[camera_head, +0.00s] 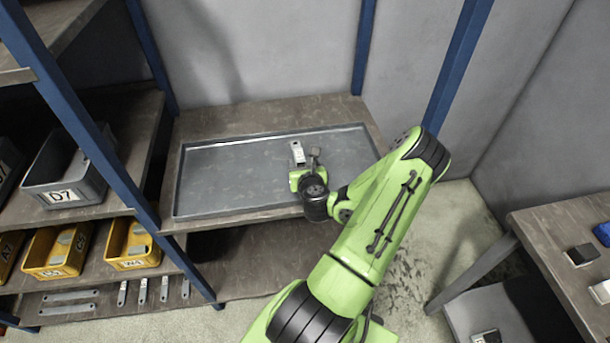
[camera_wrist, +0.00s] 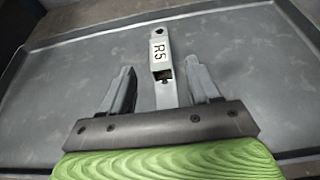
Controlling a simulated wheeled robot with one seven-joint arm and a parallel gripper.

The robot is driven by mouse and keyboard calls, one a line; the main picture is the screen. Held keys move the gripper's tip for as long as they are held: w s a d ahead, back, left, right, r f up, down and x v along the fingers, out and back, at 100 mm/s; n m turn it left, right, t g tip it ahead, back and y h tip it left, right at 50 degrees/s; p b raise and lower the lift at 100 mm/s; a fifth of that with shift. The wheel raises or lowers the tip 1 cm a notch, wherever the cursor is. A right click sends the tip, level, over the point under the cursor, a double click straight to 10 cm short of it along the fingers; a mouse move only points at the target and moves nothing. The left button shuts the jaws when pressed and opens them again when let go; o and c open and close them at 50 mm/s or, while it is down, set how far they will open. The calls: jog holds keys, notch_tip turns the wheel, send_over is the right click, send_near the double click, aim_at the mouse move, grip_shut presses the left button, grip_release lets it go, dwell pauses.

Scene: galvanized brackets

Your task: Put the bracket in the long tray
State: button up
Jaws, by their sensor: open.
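A grey metal bracket with a white label reading R5 (camera_wrist: 160,52) lies in the long grey tray; in the head view its far end (camera_head: 297,152) shows just beyond my gripper. The long tray (camera_head: 225,195) is shallow and rests on a wooden shelf. My gripper (camera_wrist: 163,85) is open, its two fingers on either side of the bracket's near part, with gaps between them and it. The bracket's near end is partly hidden by the gripper body in the wrist view. In the head view my gripper (camera_head: 306,165) is over the right half of the tray.
Blue posts (camera_head: 90,130) frame the shelf. At left stand a grey bin marked D7 (camera_head: 60,195) and yellow bins (camera_head: 133,262), with loose flat brackets (camera_head: 143,290) below. A wooden table (camera_head: 560,240) with small items is at right. The tray's left half is clear.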

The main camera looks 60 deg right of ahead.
jog(key=shift+s+a+r, duration=0.1)
jog(key=shift+s+a, duration=0.7)
jog(key=shift+a, duration=0.25)
jog(key=shift+s+a+r+p, duration=0.3)
jog(key=shift+s+a+r, duration=0.25)
jog(key=shift+r, duration=0.2)
jog(key=w+a+r+n+y, duration=0.2)
jog(key=w+a+n+y, duration=0.4)
jog(key=a+n, duration=0.7)
jog(key=w+a+r+n+y, duration=0.3)
jog(key=w+a+n+y, duration=0.3)
jog(key=a+n, duration=0.75)
jog(key=s+a+r+n+g+h, duration=0.1)
jog(key=s+a+r+n, duration=0.3)
jog(key=s+r+n, duration=0.4)
jog(key=s+a+r+n+g, duration=0.2)
jog(key=s+a+r+n, duration=0.3)
jog(key=s+r+n, duration=0.3)
jog(key=s+n, duration=0.2)
jog(key=n, duration=0.1)
jog(key=shift+h, duration=0.4)
